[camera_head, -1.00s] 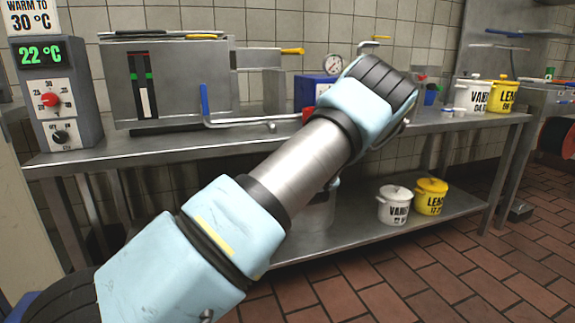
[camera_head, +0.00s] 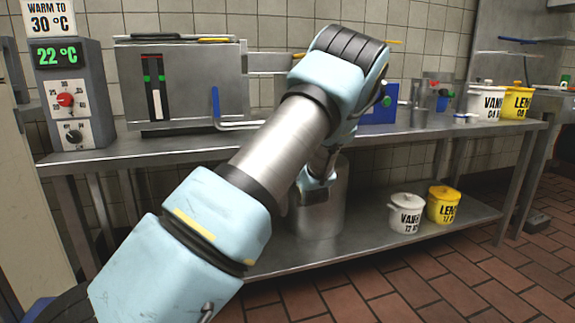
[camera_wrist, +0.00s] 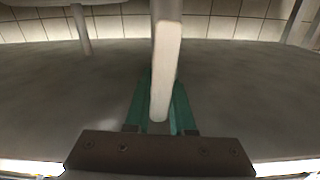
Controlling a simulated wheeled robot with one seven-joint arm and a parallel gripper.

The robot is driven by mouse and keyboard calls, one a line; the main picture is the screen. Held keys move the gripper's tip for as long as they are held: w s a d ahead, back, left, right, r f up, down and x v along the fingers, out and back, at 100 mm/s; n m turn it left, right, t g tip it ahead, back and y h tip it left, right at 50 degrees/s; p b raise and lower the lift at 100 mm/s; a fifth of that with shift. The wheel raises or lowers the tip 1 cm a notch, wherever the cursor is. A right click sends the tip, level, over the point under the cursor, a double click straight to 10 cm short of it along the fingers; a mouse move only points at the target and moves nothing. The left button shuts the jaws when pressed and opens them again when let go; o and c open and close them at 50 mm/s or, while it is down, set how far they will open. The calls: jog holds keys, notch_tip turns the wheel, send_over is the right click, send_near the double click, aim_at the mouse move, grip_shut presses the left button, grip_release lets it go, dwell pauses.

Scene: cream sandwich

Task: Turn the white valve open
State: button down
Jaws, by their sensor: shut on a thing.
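In the wrist view, a white bar-shaped lever (camera_wrist: 166,50), which looks like the valve's handle, runs from the top middle down between the green fingers of my gripper (camera_wrist: 160,88). The gripper is shut on it. The valve's body and the far end of the handle are not clear in this view. In the head view, my arm bends down in front of the steel bench and hides the white valve and my fingers.
A steel bench (camera_head: 415,136) holds a control box reading 22 °C (camera_head: 70,92), a steel tank (camera_head: 190,82) with a blue lever (camera_head: 215,104), and a blue box (camera_head: 377,117). A steel pot (camera_head: 320,222), a white bucket (camera_head: 406,213) and a yellow bucket (camera_head: 443,205) stand on the lower shelf.

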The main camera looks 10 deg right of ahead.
dwell(0.4)
jog(key=c, duration=0.8)
grip_release()
jog(key=shift+o, duration=0.2)
jog(key=s+d+p, duration=0.1)
jog(key=s, duration=0.9)
jog(key=shift+s, duration=0.4)
jog(key=shift+d, duration=0.1)
